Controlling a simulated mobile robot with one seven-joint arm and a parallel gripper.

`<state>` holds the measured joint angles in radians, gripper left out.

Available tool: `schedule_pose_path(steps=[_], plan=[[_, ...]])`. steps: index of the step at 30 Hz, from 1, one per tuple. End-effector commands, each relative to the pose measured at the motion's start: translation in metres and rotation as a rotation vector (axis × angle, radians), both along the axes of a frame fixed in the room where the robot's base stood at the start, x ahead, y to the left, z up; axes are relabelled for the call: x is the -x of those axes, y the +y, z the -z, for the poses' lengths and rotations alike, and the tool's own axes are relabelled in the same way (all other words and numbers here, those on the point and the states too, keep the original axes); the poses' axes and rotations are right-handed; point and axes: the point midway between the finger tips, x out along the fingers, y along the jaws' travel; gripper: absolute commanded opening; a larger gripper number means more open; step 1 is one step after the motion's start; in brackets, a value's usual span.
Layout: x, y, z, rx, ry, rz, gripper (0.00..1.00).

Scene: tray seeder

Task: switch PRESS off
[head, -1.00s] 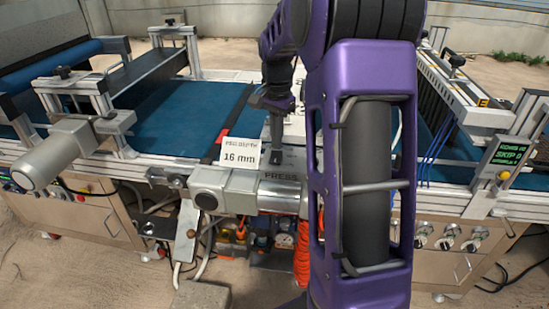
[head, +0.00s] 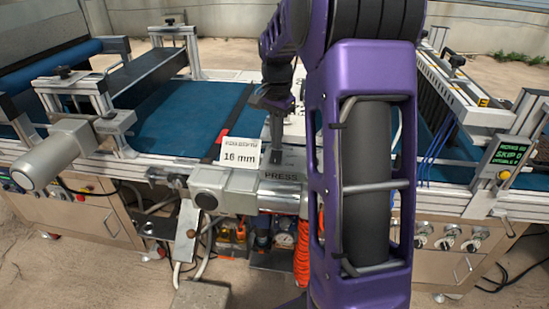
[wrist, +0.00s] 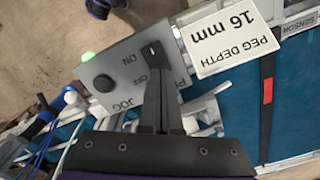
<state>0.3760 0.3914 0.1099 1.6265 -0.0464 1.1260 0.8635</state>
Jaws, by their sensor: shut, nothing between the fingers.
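The PRESS control plate (wrist: 118,70) is grey and shows upside down in the wrist view. Its black switch knob (wrist: 152,50) has a small white mark and sits near the ON label and a partly covered OFF label. I cannot tell for sure which label the mark points to. My gripper (wrist: 158,78) is shut and empty, with its fingertips right at the knob; touching or just apart is unclear. In the head view my gripper (head: 276,150) points down above the PRESS housing (head: 235,190), and the knob is hidden there.
A black JOG button (wrist: 103,83) and a lit green lamp (wrist: 88,57) are beside the knob. A white "PEG DEPTH 16 mm" card (head: 240,153) stands close by. A blue belt (head: 180,115) lies behind. My purple arm hides the machine's middle right.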

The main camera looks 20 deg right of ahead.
Motion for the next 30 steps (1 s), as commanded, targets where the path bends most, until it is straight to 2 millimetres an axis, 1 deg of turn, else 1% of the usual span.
schedule_pose_path(steps=[30], plan=[[0.0, 0.0, 0.016, 0.0, 0.001, 0.0, 0.0]])
